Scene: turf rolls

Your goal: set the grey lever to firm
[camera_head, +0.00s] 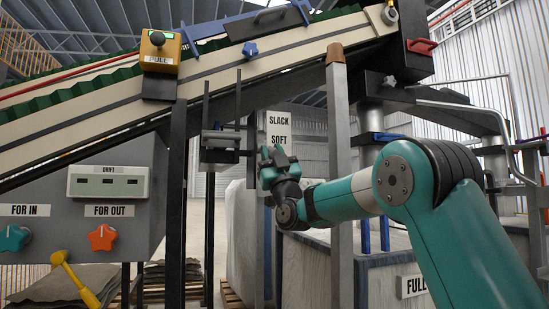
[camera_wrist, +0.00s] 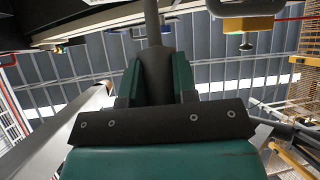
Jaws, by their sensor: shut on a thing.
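My gripper (camera_head: 270,168) is at the end of the teal arm, in front of and just below the white sign (camera_head: 279,130) that reads SLACK and SOFT. In the wrist view my gripper (camera_wrist: 157,78) has its two green fingers closed on both sides of a dark grey bar, which I take to be the grey lever (camera_wrist: 152,22). The bar runs up beyond the fingers. In the head view I cannot make out the lever apart from the gripper. No label reading FIRM is visible.
A sloping conveyor (camera_head: 200,75) passes above. A grey post (camera_head: 339,170) stands close to my arm. The control box (camera_head: 115,165) at left has blue and orange knobs, with a yellow lever (camera_head: 75,280) below. A crate marked FULL (camera_head: 320,260) stands beneath my arm.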

